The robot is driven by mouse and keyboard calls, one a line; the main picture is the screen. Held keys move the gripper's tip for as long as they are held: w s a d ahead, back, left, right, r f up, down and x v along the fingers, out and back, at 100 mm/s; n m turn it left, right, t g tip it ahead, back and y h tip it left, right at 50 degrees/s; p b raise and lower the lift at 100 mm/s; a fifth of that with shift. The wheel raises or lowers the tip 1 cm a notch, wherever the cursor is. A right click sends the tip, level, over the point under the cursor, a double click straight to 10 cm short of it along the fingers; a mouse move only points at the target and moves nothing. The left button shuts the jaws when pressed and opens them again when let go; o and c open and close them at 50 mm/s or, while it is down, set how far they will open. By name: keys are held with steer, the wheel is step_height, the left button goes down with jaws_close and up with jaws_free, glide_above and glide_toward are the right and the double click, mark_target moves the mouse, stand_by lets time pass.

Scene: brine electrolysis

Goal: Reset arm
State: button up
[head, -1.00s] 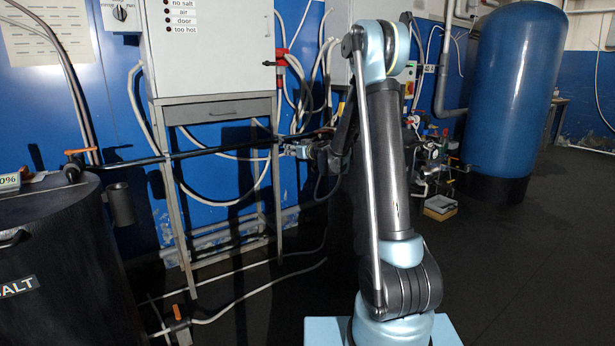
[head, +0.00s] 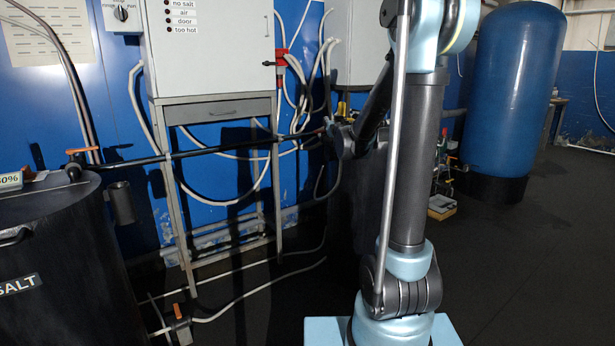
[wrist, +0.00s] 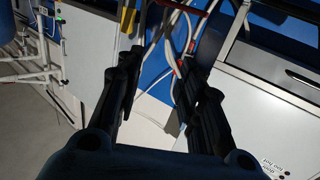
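My gripper (wrist: 163,85) shows in the wrist view with its two dark fingers apart and nothing between them. Beyond the fingers are hoses, a blue wall and grey cabinets, seen tilted. In the head view my arm stands upright right of centre, and its forearm folds down behind the upper link.
A grey control cabinet (head: 208,50) on a metal stand is left of my arm. A black salt tank (head: 60,270) stands at the left. A blue pressure tank (head: 510,90) is at the back right. Hoses (head: 255,265) lie on the floor. The right floor is clear.

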steer(key=s+d+f+m+g+h, duration=0.2)
steer(key=s+d+f+g+h, duration=0.15)
steer(key=s+d, duration=0.5)
steer(key=s+d+f+m+g+h, duration=0.2)
steer(key=s+d+f+g+h, duration=0.3)
steer(key=s, duration=0.7)
steer(key=s+a+f+n+g+y, duration=0.1)
steer(key=s+f, duration=0.4)
steer(key=s, duration=0.5)
steer(key=s+a+f+n+g+y, duration=0.1)
steer(key=s+a+f+g+y, duration=0.1)
steer(key=s+f, duration=0.4)
steer(key=s+a+f+n+g+y, duration=0.1)
steer(key=s+f+g+y, duration=0.3)
steer(key=s, duration=1)
step_height(320, 180, down, 2)
steer(key=shift+s+a+f, duration=0.1)
steer(key=shift+s+a, duration=0.15)
steer(key=shift+a, duration=0.4)
